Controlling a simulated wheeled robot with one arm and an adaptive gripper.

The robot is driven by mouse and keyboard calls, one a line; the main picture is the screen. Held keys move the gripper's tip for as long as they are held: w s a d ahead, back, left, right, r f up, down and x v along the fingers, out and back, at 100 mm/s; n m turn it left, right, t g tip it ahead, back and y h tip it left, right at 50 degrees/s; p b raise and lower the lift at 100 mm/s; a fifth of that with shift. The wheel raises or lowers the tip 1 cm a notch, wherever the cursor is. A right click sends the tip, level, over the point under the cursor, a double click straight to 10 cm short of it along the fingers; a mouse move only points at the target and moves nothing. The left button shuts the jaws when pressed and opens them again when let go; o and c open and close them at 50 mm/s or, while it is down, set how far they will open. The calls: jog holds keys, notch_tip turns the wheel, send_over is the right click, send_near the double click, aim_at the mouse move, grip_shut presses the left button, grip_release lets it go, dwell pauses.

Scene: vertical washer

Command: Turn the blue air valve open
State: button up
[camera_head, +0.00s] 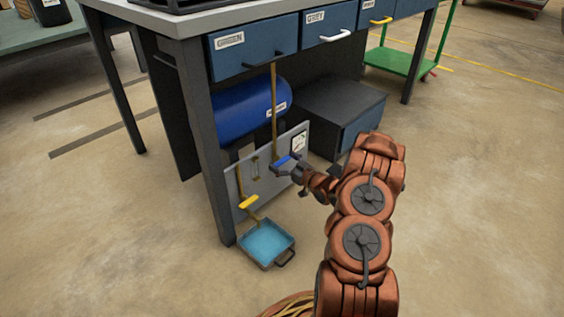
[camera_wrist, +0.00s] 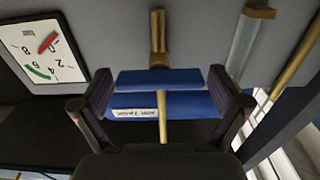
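The blue air valve handle (camera_head: 284,163) sits on a thin brass pipe (camera_head: 274,110), in front of a grey panel (camera_head: 262,178) under the workbench. In the wrist view the blue handle (camera_wrist: 160,77) lies crosswise between the fingers of my gripper (camera_wrist: 160,88). The fingers are spread wide, one near each end of the handle. I cannot tell whether they touch it. In the head view my gripper (camera_head: 296,170) is right at the handle's right end. A yellow valve handle (camera_head: 249,202) is lower left, above a tray of blue liquid (camera_head: 266,242).
A blue tank (camera_head: 240,105) lies behind the panel, and a dark cabinet (camera_head: 335,112) stands to the right. A gauge (camera_wrist: 42,54) is on the panel beside the valve. The bench leg (camera_head: 208,160) stands left.

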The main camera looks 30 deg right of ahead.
jog(key=c, duration=0.9)
jog(key=shift+o, duration=0.2)
